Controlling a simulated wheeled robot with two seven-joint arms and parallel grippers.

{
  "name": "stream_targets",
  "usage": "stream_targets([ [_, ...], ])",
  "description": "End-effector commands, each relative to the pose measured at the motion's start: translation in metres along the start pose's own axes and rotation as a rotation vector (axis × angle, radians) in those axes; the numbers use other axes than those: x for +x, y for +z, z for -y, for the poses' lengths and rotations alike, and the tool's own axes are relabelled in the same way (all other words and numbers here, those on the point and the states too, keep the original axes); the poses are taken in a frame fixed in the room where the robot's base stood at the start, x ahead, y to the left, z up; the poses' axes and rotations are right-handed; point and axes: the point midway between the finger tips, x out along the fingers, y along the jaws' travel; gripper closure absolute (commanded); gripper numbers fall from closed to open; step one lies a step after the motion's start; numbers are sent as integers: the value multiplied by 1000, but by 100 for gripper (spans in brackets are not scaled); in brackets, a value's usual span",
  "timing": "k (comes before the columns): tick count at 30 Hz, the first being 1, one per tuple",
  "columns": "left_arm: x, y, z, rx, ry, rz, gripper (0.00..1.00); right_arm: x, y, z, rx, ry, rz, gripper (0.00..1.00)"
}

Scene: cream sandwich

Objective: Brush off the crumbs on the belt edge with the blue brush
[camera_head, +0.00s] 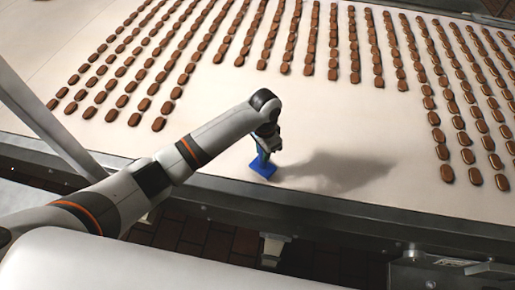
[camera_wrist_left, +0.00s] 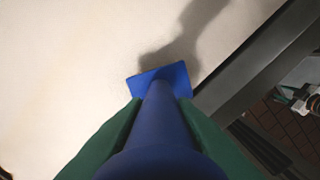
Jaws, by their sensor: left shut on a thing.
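The blue brush (camera_head: 262,168) is held by my left gripper (camera_head: 265,150), with its flat head low at the near edge of the cream belt (camera_head: 222,100). In the left wrist view the brush (camera_wrist_left: 160,112) points away from me, its handle between the two green fingers of the left gripper (camera_wrist_left: 155,135), which are shut on it. I cannot tell whether the brush head touches the belt. No crumbs can be made out on the belt edge. My right gripper is not in view.
Several rows of brown biscuits (camera_head: 355,60) cover the far and right parts of the belt. A dark metal rail (camera_head: 340,222) runs along the belt's near side. A brown tiled floor (camera_head: 205,235) shows below. The belt around the brush is clear.

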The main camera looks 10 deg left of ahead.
Motion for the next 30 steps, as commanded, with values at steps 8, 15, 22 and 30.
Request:
stream_targets([
  [8, -1, 9, 8, 0, 1, 1, 99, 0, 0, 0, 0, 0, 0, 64],
  [15, 0, 23, 22, 0, 1, 1, 99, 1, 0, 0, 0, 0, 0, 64],
  [22, 1, 28, 28, 0, 1, 1, 99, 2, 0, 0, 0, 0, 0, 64],
  [30, 1, 43, 42, 0, 0, 1, 99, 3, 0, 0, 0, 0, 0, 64],
])
